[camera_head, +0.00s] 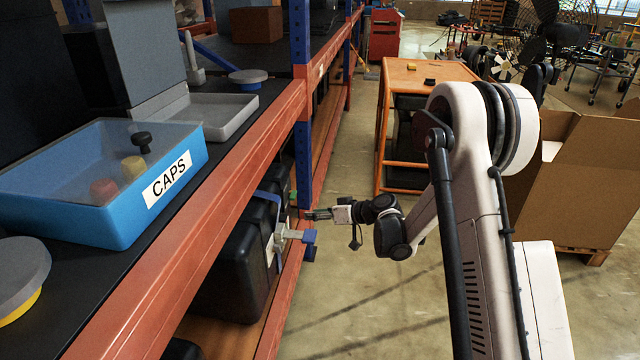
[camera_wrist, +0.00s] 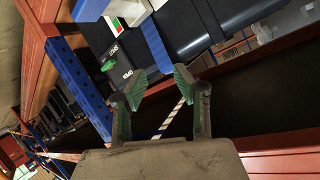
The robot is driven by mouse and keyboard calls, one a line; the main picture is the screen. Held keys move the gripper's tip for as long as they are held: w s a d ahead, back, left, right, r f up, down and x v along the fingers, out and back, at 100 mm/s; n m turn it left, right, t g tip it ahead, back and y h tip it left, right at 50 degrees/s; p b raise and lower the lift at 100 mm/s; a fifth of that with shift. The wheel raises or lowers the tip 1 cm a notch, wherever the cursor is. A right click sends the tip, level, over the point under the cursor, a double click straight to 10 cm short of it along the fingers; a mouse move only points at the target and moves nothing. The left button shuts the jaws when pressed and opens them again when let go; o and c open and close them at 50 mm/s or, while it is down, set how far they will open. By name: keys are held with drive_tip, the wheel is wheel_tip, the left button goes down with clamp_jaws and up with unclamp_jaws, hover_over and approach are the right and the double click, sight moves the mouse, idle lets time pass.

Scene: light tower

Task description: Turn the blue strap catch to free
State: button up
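A black case (camera_head: 236,262) sits on the lower shelf with a blue strap (camera_head: 268,196) around it. The strap catch (camera_head: 294,236) is a grey body with a blue handle sticking out toward the aisle. In the wrist view the catch (camera_wrist: 128,12) is at the top edge, partly cut off, beside the blue strap (camera_wrist: 157,42); red and green marks show near it. My gripper (camera_head: 312,214) is just beyond and above the catch, apart from it. In the wrist view my gripper (camera_wrist: 158,88) has its green-padded fingers spread with nothing between them. The catch's exact setting is unclear.
The case has a small green knob (camera_wrist: 109,65) near white lettering. A blue rack upright (camera_head: 303,150) and the orange shelf beam (camera_head: 215,185) are close to my gripper. A blue CAPS bin (camera_head: 120,230) stands on the upper shelf. The aisle floor (camera_head: 350,290) is clear.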

wheel_tip(320, 180, up, 11)
drive_tip(key=m+t+h+p, duration=0.1)
drive_tip(key=m, duration=1)
drive_tip(key=shift+w+d+f+h, duration=0.2)
drive_tip(key=shift+w+d+h, duration=0.1)
drive_tip(key=shift+d, duration=0.15)
drive_tip(key=shift+m, duration=0.3)
